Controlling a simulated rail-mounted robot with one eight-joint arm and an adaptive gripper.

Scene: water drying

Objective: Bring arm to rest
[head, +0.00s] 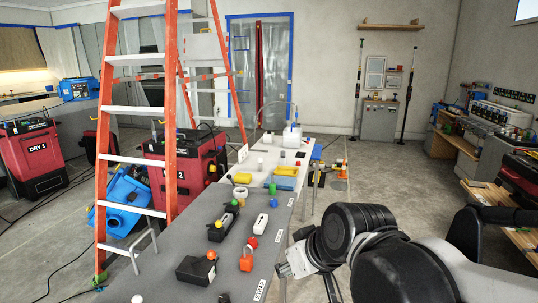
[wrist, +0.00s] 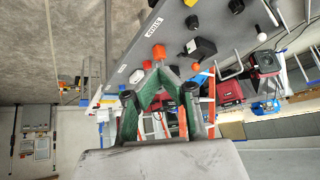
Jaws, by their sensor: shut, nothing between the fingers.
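My gripper (wrist: 160,70) shows in the wrist view with its two green-sided fingers drawn together at the tips, and nothing is held between them. That view is upside down, with the grey table (wrist: 130,58) at the top, beyond the fingertips. In the head view my arm reaches in from the lower right, and its dark wrist end is beside the right edge of the table (head: 200,240). The fingers are not clear in the head view.
The table carries black boxes, an orange-topped piece (head: 248,254), a white piece (head: 261,224) and yellow items. An orange ladder (head: 171,100) and red dryers (head: 33,157) stand left. A wooden-topped bench (head: 500,205) is at right. Floor between table and bench looks mostly open.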

